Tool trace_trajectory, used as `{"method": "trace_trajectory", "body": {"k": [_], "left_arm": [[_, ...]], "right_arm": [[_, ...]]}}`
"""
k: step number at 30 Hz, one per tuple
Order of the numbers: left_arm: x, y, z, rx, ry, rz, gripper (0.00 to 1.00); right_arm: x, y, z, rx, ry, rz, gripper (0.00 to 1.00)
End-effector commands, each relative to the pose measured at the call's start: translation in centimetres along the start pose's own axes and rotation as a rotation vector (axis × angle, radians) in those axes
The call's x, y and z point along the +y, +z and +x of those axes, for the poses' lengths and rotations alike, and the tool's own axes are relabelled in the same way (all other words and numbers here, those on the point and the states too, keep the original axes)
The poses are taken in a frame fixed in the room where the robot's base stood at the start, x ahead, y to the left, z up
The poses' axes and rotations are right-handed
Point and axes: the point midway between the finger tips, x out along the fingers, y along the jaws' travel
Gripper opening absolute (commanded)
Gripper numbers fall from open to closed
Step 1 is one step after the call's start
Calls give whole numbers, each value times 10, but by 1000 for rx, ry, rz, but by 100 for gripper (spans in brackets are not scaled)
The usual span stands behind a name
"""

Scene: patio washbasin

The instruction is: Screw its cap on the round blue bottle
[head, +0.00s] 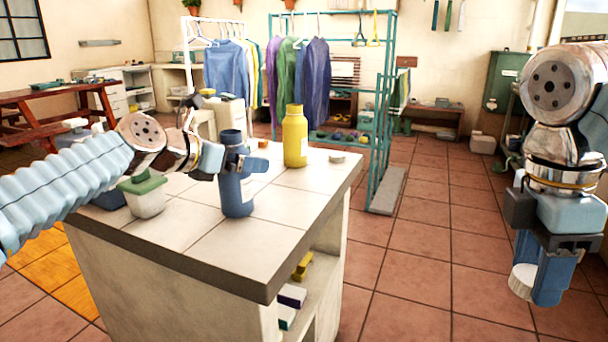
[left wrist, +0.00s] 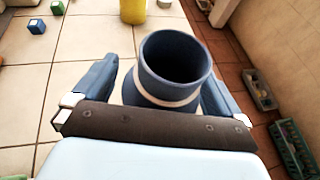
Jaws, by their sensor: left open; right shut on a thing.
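The round blue bottle (head: 236,190) stands upright on the tiled counter, with its mouth open and uncapped. In the left wrist view the bottle (left wrist: 175,62) rises between the fingers of my left gripper (left wrist: 158,88). My left gripper (head: 240,164) is open around the bottle's upper part; I cannot tell whether a finger touches it. My right gripper (head: 540,282) is shut on a white round cap (head: 521,281), held in the air to the right of the counter, well away from the bottle. The cap is partly hidden by the fingers.
A yellow bottle (head: 295,138) and a pale round disc (head: 337,157) stand farther back on the counter (head: 190,238). A small orange block (head: 263,144) lies behind the blue bottle. A white tub with a green lid (head: 146,198) is at left. The counter's front right is clear.

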Motion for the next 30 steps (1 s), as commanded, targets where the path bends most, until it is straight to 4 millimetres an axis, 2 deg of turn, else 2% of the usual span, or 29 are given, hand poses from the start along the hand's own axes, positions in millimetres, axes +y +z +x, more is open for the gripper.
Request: {"method": "trace_trajectory", "body": {"k": [12, 26, 30], "left_arm": [[0, 0, 4, 0, 0, 1, 98], [0, 0, 4, 0, 0, 1, 27], [0, 1, 4, -2, 1, 2, 25]], "right_arm": [[0, 0, 0, 0, 0, 0, 21], [0, 0, 0, 0, 0, 0, 21], [0, 0, 0, 0, 0, 0, 21]]}}
